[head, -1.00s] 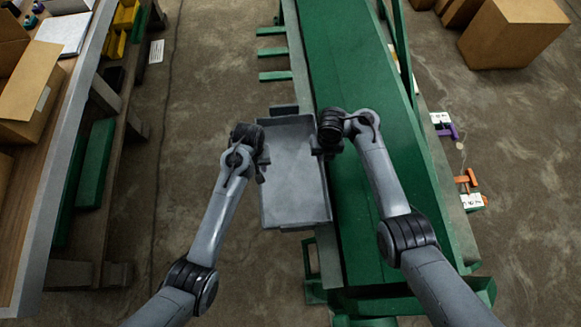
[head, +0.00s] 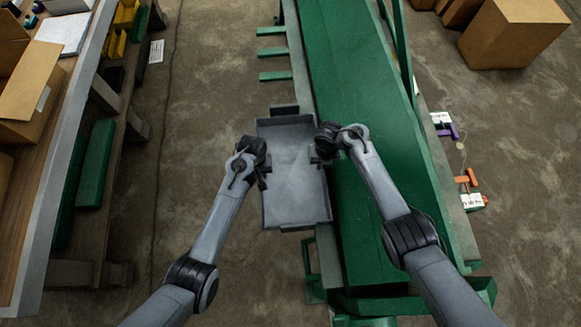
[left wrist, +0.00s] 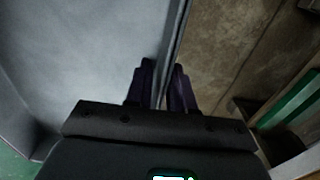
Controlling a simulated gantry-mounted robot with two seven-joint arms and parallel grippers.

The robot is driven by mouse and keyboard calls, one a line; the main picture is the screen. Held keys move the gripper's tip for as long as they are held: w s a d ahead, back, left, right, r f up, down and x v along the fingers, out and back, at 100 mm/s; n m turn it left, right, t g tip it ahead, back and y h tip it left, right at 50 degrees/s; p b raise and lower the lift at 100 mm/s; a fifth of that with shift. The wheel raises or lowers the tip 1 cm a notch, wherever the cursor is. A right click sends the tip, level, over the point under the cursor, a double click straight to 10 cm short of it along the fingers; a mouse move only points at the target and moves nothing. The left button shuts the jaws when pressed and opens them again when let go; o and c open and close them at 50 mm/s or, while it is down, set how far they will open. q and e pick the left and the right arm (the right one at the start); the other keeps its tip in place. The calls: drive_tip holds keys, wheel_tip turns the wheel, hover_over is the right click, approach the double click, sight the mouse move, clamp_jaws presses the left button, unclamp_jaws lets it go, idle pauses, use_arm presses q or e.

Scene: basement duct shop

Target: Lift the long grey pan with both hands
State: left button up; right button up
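The long grey pan (head: 293,195) lies lengthwise in the head view, its right side beside or over the edge of the green conveyor. My left gripper (head: 262,168) is at the pan's left long side. In the left wrist view, the two dark fingers of my left gripper (left wrist: 163,82) straddle the pan's side wall (left wrist: 177,35), one finger inside and one outside. A narrow gap seems to show between them and the wall. My right gripper (head: 317,155) is at the pan's right long side, opposite the left one. Its fingers are too small and dark to tell their opening.
The green conveyor (head: 355,130) runs along the right of the pan. A workbench (head: 50,190) with a cardboard box (head: 35,90) stands at the left. Bare floor (head: 200,110) lies between bench and pan. More boxes (head: 512,35) stand at the far right.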

use_arm(q)
clamp_jaws()
idle(1.3)
